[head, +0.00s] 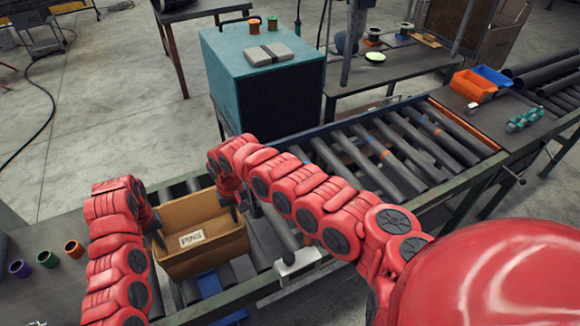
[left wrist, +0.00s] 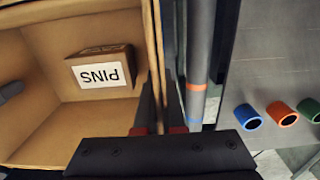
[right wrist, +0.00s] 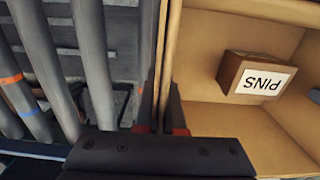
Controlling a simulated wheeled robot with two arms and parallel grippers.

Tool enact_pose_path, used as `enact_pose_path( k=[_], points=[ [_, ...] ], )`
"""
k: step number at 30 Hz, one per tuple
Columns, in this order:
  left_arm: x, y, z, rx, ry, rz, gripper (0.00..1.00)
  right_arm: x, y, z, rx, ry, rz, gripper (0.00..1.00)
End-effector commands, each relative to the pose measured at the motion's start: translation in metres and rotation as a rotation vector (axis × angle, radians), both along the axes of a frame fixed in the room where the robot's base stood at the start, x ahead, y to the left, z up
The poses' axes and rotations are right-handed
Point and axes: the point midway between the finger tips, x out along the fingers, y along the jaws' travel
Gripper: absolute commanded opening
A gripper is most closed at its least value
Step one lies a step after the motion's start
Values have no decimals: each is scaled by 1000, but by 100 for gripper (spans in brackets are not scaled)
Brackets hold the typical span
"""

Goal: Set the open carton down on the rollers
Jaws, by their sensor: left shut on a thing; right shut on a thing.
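The open tan carton (head: 212,258) is over the left part of the roller conveyor; I cannot tell whether its base touches the rollers. A small box labelled PINS (head: 192,238) lies inside; it also shows in the left wrist view (left wrist: 100,73) and the right wrist view (right wrist: 258,78). My left gripper (head: 158,238) is shut on the carton's left wall, with its fingers (left wrist: 160,108) either side of the wall. My right gripper (head: 240,213) is shut on the opposite wall, also seen in the right wrist view (right wrist: 161,108). The carton looks about level.
A teal cabinet (head: 262,70) stands behind the conveyor. Orange (head: 471,86) and blue (head: 492,76) bins are at the far right. Small coloured sleeves (head: 47,258) stand on the plate at left.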

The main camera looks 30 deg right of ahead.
Motion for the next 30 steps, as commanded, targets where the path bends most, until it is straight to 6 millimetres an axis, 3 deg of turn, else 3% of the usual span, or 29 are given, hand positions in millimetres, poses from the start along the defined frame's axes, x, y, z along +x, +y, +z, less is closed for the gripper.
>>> enact_pose_path(
  k=[2,3,7,19,30],
  points=[
    [0,2,-10,2,-1,3,0,0,-2,-10,-3,-1,-2,0],
    [0,2,-5,2,-1,3,13,0,-2,-5,-3,-1,-2,13],
    [0,1,-4,2,-1,2,36,0,-1,-5,-2,0,-1,36],
    [2,0,4,0,-5,1,36,0,0,-5,0,0,0,36],
    [2,4,82,3,-3,3,36,0,0,-5,0,0,0,36]
  ],
)
